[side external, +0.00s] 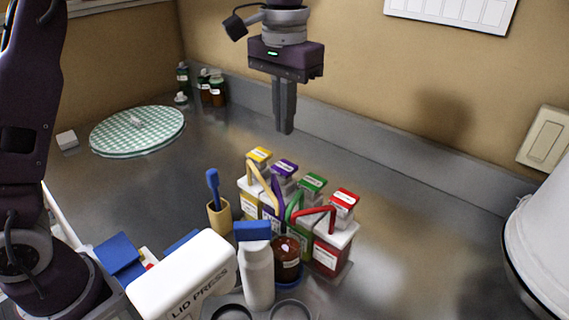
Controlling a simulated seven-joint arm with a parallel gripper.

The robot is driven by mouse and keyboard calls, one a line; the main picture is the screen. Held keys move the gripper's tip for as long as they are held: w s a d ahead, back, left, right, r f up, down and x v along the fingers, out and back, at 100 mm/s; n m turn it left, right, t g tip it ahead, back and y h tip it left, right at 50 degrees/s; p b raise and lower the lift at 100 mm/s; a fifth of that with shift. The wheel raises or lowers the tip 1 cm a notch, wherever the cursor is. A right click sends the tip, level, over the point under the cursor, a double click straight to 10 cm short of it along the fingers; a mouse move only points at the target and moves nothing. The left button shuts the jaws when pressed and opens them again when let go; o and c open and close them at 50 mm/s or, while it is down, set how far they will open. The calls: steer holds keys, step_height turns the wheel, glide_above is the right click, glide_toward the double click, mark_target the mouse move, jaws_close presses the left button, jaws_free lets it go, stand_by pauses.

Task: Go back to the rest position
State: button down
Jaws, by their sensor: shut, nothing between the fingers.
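My gripper (284,128) hangs in the upper middle of the side external view, pointing straight down. Its fingers are together with nothing between them. It is in the air above the counter, higher in the picture than the row of buckets and apart from everything. The buckets stand close together in a slanting row.
A white lid press (185,280) stands at the front left. Near it are a white bottle with a blue top (257,275), a brown jar (287,262) and a cup with a blue brush (219,215). A checked round cloth (110,138) lies back left. The counter's right is mostly clear.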

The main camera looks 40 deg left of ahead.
steer(key=s+a+r+t, duration=0.2)
steer(key=s+a, duration=0.1)
steer(key=s, duration=0.4)
steer(key=s+a+r+t, duration=0.1)
steer(key=s+a+r, duration=0.2)
steer(key=s, duration=0.5)
steer(key=s+a+f+t, duration=0.2)
steer(key=s+f, duration=0.4)
steer(key=s, duration=0.4)
steer(key=shift+f+t, duration=0.15)
steer(key=shift+t, duration=0.15)
